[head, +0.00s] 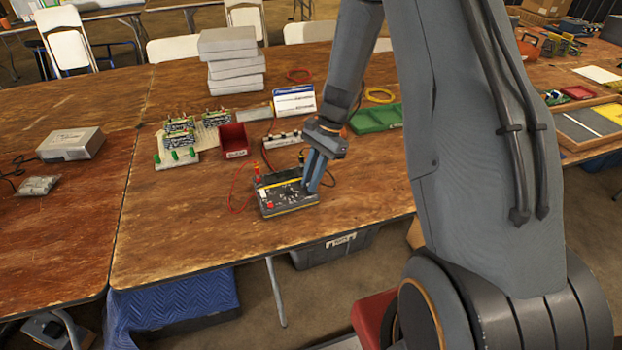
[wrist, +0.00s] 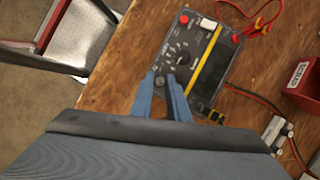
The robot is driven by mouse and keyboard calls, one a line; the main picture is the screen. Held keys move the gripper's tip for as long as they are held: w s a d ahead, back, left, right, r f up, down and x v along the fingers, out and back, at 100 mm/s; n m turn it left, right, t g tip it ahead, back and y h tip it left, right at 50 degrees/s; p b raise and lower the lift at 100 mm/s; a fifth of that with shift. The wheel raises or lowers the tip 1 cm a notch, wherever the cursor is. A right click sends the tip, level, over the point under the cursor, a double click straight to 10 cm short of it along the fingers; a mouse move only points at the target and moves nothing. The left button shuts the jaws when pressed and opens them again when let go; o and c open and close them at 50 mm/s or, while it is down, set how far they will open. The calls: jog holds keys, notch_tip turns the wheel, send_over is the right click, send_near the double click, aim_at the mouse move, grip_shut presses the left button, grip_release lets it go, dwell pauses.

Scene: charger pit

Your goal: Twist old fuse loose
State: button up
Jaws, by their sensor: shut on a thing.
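The dark charger unit (head: 287,197) with a yellow stripe lies near the front edge of the wooden table. In the wrist view its face (wrist: 203,50) shows a dial (wrist: 178,58), a red button (wrist: 184,19) and a screen. My gripper (head: 309,187) points down onto the right end of the unit. In the wrist view its blue fingertips (wrist: 160,76) are shut around a small round fuse cap (wrist: 160,82) at the unit's corner. The fingers largely hide the cap, and the fuse itself cannot be made out.
Red leads (wrist: 262,22) run from the unit. A red bin (head: 233,139) stands behind it, beside a board with green posts (head: 177,157). A green tray (head: 376,118) and stacked grey boxes (head: 232,60) are farther back.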

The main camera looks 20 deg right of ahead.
jog(key=shift+w+n, duration=0.1)
jog(key=shift+n, duration=0.6)
jog(key=o, duration=0.3)
jog(key=shift+n+g+h, duration=0.3)
jog(key=shift+n, duration=0.1)
jog(key=o, duration=0.6)
jog(key=shift+r, duration=0.1)
jog(key=shift+r+p, duration=2)
jog(key=shift+r, duration=0.9)
